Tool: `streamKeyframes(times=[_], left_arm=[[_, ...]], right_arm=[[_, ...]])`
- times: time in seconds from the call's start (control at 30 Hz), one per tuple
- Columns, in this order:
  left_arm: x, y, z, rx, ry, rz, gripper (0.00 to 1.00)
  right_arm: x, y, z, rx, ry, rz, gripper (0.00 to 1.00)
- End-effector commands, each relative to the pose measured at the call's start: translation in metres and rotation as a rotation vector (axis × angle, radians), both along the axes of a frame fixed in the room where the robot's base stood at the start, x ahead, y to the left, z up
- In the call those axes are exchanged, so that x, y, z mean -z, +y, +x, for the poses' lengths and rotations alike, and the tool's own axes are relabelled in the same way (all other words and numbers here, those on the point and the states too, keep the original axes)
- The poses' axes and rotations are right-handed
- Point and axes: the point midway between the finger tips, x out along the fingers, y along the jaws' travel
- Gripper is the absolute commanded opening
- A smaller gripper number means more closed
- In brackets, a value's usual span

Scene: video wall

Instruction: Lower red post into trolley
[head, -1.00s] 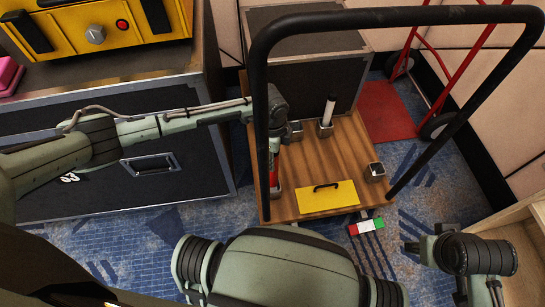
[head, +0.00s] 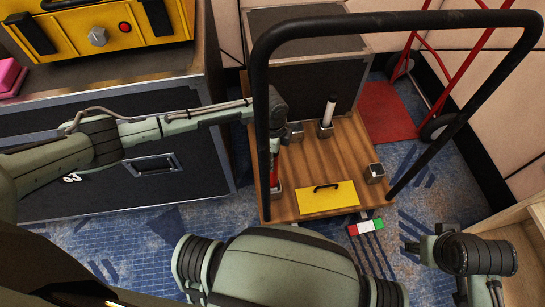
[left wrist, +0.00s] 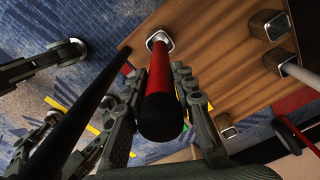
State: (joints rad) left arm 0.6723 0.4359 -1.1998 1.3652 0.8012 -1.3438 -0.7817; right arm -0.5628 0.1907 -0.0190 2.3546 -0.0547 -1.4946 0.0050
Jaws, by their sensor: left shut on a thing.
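My left gripper (head: 275,128) is shut around the red post (head: 274,172) at the near left corner of the trolley (head: 308,160). In the left wrist view the red post (left wrist: 160,80) stands between the fingers, its black top toward the camera. Its far end meets the square metal socket (left wrist: 159,40); the same socket (head: 277,188) shows in the head view. The lower end appears to be inside the socket's rim, but its depth is hard to tell. My right gripper (head: 480,290) is at the lower right, partly cut off, away from the trolley.
A white post (head: 329,110) stands in another socket. An empty-looking socket (head: 375,172) is at the right. A yellow plate (head: 326,198) lies on the deck. The trolley's black handle (head: 400,17) arches over. A flight case (head: 120,165) stands left; a striped block (head: 365,227) lies in front.

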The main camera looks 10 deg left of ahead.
Motion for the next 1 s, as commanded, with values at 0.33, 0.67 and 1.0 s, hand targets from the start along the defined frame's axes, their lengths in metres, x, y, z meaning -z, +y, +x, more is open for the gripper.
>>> streamKeyframes(times=[0.33, 0.67, 1.0], left_arm=[[-0.0014, -0.0004, 0.0003, 0.0, -0.001, -0.001, 0.0], [-0.0007, -0.0005, 0.0001, 0.001, -0.001, -0.001, 0.0], [-0.0007, -0.0002, 0.0002, 0.0, -0.001, -0.001, 0.0]], right_arm=[[-0.0017, -0.0007, -0.0011, 0.002, 0.003, -0.001, 0.4], [-0.0066, -0.0002, -0.0004, 0.001, 0.001, 0.0, 0.4], [-0.0066, -0.0002, -0.0002, 0.0, 0.001, 0.0, 0.4]])
